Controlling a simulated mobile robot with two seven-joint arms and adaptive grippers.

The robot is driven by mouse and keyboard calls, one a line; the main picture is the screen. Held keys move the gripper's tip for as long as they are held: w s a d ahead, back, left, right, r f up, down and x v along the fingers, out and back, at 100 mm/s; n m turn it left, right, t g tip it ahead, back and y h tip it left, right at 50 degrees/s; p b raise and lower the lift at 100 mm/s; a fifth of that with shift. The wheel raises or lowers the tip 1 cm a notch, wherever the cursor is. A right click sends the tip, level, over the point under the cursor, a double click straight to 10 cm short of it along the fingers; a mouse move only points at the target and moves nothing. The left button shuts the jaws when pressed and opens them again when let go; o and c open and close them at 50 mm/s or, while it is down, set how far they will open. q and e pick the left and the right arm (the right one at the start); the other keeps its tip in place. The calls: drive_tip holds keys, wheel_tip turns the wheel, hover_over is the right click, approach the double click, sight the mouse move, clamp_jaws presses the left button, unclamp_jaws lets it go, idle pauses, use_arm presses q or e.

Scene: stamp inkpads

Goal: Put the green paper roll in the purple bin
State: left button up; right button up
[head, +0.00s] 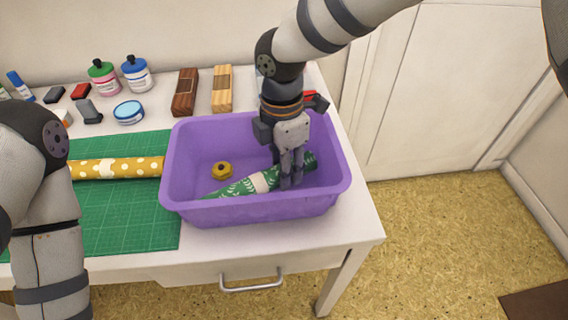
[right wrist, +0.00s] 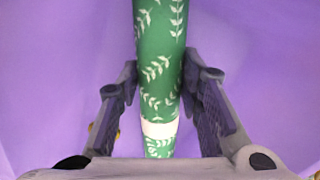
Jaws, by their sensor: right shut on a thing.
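The green paper roll (head: 236,188) has white leaf patterns and a pale band. It lies inside the purple bin (head: 250,209), slanting along the front side, with one end toward the right. My right gripper (head: 290,182) reaches down into the bin and is shut on the roll. In the right wrist view, the roll (right wrist: 158,45) runs between the two fingers (right wrist: 162,80), with purple bin surface behind it. My left arm shows at the left edge of the head view, but its gripper is out of view.
A small yellow round object (head: 222,170) lies in the bin. A yellow dotted roll (head: 130,168) lies on the green cutting mat (head: 140,228) to the left. Bottles (head: 137,75), a blue tin (head: 129,112) and wooden blocks (head: 222,88) stand behind.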

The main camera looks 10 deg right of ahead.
drive_tip(key=shift+f, duration=0.15)
drive_tip(key=o, duration=1.2)
drive_tip(key=shift+c, duration=0.2)
wheel_tip(320, 180, up, 12)
drive_tip(key=shift+w+r, duration=0.15)
drive_tip(key=shift+r, duration=0.05)
drive_tip(key=shift+a, duration=0.1)
